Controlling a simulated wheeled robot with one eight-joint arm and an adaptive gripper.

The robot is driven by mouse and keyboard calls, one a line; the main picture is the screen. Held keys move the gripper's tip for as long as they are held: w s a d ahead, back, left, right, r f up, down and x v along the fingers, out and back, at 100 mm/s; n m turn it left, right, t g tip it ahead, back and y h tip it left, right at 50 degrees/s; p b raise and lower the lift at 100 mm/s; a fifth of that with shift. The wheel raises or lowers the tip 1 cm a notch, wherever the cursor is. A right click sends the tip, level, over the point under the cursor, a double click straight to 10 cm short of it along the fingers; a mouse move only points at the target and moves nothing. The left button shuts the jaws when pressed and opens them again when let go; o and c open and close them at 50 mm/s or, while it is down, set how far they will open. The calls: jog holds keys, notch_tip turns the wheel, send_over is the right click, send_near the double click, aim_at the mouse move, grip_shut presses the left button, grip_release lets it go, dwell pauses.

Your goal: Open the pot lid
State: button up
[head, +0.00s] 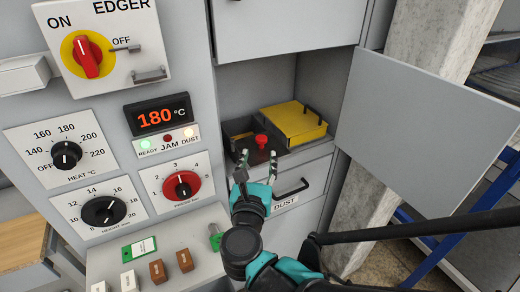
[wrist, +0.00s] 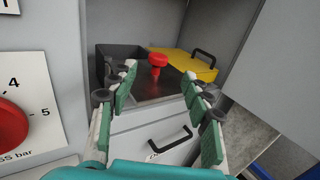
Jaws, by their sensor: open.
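A yellow lid-like cover (head: 292,122) with a black bar handle (head: 314,113) lies inside the open cabinet bay; it also shows at the back right in the wrist view (wrist: 185,66). I cannot tell for sure which part is the pot lid. My gripper (head: 258,160) is open and empty at the bay's front, its fingers (wrist: 160,78) apart and short of the knob.
A grey cabinet door (head: 425,130) stands open right of the bay. Below the bay is a drawer with a black handle (head: 291,188). The control panel with a red dial (head: 181,186) and a 180 °C display (head: 158,116) is close on the left.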

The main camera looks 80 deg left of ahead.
jog(key=shift+s+d, duration=0.1)
jog(key=shift+d, duration=0.25)
jog(key=shift+c, duration=0.6)
